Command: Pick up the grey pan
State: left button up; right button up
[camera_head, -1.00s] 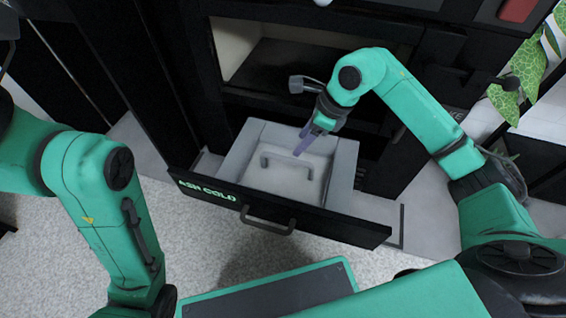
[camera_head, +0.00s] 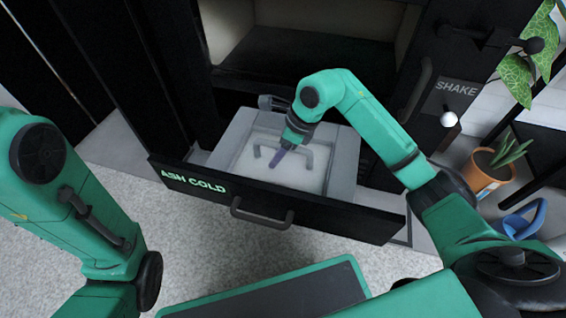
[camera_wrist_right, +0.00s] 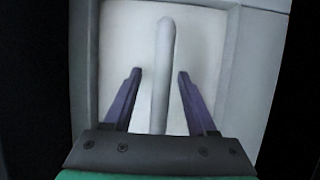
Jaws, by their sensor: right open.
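The grey pan (camera_head: 318,178) sits in the pulled-out drawer. It is a shallow square tray with pale contents or floor and an arched grey handle across its middle. My right gripper (camera_head: 275,160) points down over the pan at the handle. In the right wrist view the purple fingers of the gripper (camera_wrist_right: 159,72) are open, one on each side of the pan's handle (camera_wrist_right: 163,45), with gaps on both sides. Whether the fingertips touch the pan is unclear. My left arm shows at the left, but its gripper is out of view.
The drawer's black front (camera_head: 330,219) reads "ASH COLD" and has a bar handle (camera_head: 262,214). A dark open compartment (camera_head: 310,60) is above. A potted plant (camera_head: 492,172) and a blue object (camera_head: 522,222) stand at the right. Speckled floor is clear in front.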

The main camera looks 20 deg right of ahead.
jog(key=shift+f, duration=0.25)
grip_shut()
dwell(1.5)
